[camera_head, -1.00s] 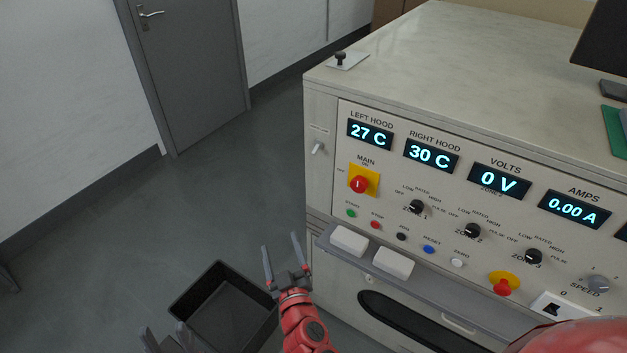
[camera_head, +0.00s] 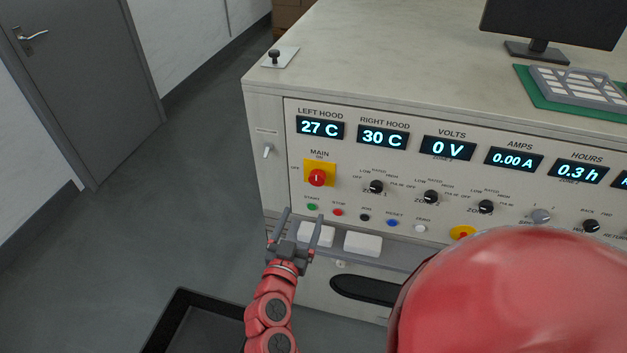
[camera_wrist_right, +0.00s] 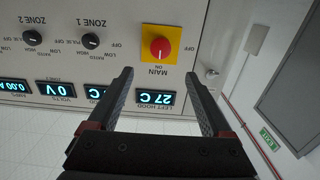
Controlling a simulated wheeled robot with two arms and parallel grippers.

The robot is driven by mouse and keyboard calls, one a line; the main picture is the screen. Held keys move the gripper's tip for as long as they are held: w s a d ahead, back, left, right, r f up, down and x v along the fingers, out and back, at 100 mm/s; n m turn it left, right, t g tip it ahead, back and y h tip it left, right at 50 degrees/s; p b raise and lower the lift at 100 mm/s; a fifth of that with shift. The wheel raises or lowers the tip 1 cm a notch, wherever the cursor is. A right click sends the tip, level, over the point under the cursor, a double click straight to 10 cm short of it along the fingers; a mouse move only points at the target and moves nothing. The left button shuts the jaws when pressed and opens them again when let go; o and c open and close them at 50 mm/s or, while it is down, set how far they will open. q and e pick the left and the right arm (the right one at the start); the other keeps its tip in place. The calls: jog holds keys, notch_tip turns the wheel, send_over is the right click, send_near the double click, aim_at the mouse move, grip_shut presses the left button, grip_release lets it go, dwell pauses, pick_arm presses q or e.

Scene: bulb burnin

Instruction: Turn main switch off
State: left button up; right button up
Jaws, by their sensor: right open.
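The main switch (camera_head: 317,177) is a red rotary knob on a yellow square plate, under the MAIN label at the panel's left. Its pale mark stands upright, in line with the ON label above; OFF is at the left. In the right wrist view the knob (camera_wrist_right: 160,48) appears upside down, beyond and between the finger ends. My right gripper (camera_head: 303,213) is open and empty, below and slightly left of the switch in the head view, apart from it. My left gripper is not in view.
Near the switch are a green start button (camera_head: 312,207), a red stop button (camera_head: 338,212) and a toggle (camera_head: 267,150). White blocks (camera_head: 363,243) sit on the ledge below. A black bin (camera_head: 180,318) stands on the floor.

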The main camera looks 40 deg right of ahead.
aim_at(316, 180)
jog(key=p+x, duration=0.3)
jog(key=x, duration=0.8)
jog(key=shift+w+d+r+p, duration=0.15)
jog(key=shift+w+d+p, duration=0.05)
jog(key=shift+p, duration=0.1)
jog(key=shift+w+d, duration=0.25)
jog(key=shift+c, duration=0.3)
